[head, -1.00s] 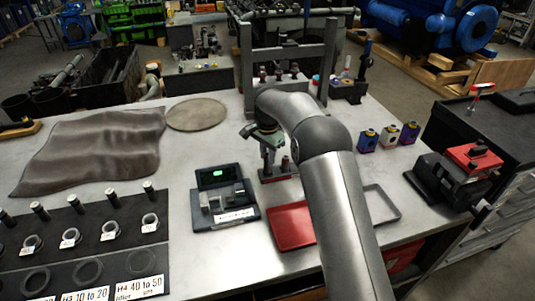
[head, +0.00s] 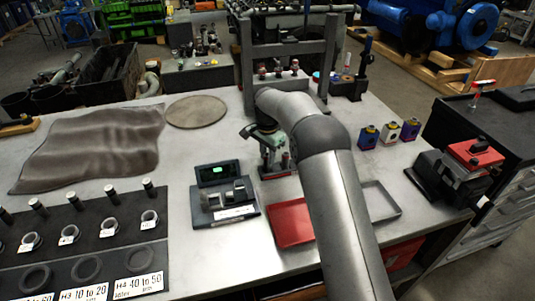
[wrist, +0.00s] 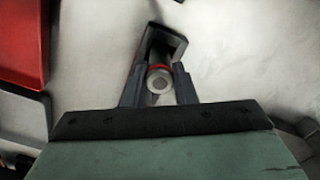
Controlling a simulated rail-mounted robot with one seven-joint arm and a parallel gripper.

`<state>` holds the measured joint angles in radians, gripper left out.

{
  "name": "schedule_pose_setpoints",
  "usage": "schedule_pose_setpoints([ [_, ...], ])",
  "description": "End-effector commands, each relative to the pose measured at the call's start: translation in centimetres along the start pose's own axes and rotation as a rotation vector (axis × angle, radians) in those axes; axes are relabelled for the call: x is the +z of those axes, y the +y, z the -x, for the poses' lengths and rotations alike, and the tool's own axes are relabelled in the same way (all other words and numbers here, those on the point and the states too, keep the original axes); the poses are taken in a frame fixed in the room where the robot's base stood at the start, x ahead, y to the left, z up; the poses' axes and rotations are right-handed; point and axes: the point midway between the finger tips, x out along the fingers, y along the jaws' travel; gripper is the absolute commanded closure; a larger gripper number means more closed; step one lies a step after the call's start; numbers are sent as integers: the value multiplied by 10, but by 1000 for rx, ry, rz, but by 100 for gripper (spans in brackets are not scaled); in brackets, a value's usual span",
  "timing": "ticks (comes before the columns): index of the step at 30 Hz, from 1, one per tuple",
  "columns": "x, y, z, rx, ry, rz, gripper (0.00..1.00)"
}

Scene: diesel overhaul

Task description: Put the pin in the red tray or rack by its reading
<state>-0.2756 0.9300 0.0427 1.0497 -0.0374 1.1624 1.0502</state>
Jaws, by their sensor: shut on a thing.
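My gripper (wrist: 158,88) is shut on a pin (wrist: 159,80) in the wrist view. The pin is seen end-on, with a pale round end and a red band. In the head view my gripper is over the middle of the bench, partly behind my arm, and the pin cannot be made out there. The red tray (head: 291,224) lies flat and looks empty; its edge shows at the upper left of the wrist view (wrist: 20,42).
A gauge (head: 226,200) with a lit green display stands left of the red tray. A grey tray (head: 398,211) is at the right of my arm. Several coloured blocks (head: 389,134), a vise (head: 458,168) and a press frame (head: 247,62) stand around. The bench between gauge and cloth is clear.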

Motion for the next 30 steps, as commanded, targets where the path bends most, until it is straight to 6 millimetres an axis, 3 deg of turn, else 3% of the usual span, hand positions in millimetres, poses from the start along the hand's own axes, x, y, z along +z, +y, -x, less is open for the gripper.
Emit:
schedule_pose_setpoints([
  [27,0,0,-8,-1,0,0,100],
  [28,0,0,-8,-1,0,0,70],
  [30,0,0,-8,-1,0,0,50],
])
